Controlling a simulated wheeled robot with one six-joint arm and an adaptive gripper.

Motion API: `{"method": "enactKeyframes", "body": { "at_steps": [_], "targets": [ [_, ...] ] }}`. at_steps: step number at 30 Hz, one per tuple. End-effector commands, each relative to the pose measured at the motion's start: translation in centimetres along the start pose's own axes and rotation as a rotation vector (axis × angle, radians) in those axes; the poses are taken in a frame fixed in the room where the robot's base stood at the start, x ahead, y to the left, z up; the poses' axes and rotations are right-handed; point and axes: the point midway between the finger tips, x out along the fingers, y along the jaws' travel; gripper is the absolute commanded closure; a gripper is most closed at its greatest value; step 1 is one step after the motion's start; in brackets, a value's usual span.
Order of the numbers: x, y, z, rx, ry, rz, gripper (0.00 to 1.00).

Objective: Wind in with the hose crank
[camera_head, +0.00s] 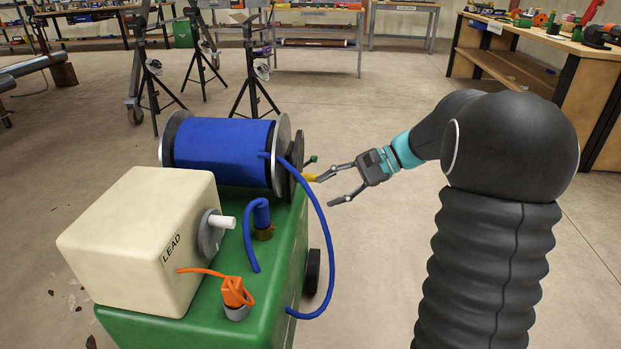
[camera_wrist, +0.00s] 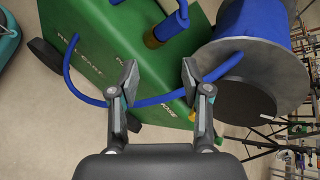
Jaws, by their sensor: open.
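The blue hose reel (camera_head: 222,145) lies on its side on top of the green cart (camera_head: 200,318), between two grey end discs. At its right end is a dark disc with a small yellow grip (camera_head: 310,177), which I take for the hose crank. My gripper (camera_head: 328,190) is open and empty, right of the reel, with its upper fingertip close by the yellow grip; I cannot tell whether they touch. In the wrist view, the gripper (camera_wrist: 160,78) faces the cart, with the reel's end disc (camera_wrist: 250,98) to the right. A yellow bit (camera_wrist: 193,116) shows beside the right finger.
A blue hose (camera_head: 328,250) loops down the cart's right side, near my gripper. A cream box (camera_head: 140,235) marked LEAD has a white handle (camera_head: 223,221). Tripod stands (camera_head: 250,75) stand behind; a workbench (camera_head: 540,45) is at right. The floor between is clear.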

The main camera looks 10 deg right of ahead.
Motion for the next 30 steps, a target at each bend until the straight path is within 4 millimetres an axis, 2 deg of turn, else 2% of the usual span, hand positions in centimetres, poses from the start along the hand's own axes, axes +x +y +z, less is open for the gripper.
{"method": "enactKeyframes", "body": {
  "at_steps": [1,6,12,16,20,23,30],
  "targets": [
    [-0.3,0.0,-2.4,0.039,-0.031,-0.052,0.52],
    [-2.3,-0.5,-8.6,0.134,-0.138,-0.237,0.52],
    [-4.6,0.0,-14.0,0.194,-0.225,-0.405,0.52],
    [-5.5,0.3,-15.7,0.209,-0.254,-0.463,0.52],
    [-5.6,0.2,-16.2,0.212,-0.265,-0.484,0.52],
    [-4.8,-0.2,-16.0,0.212,-0.266,-0.484,0.52],
    [-1.2,-2.1,-15.1,0.212,-0.266,-0.481,0.52]
  ]
}}
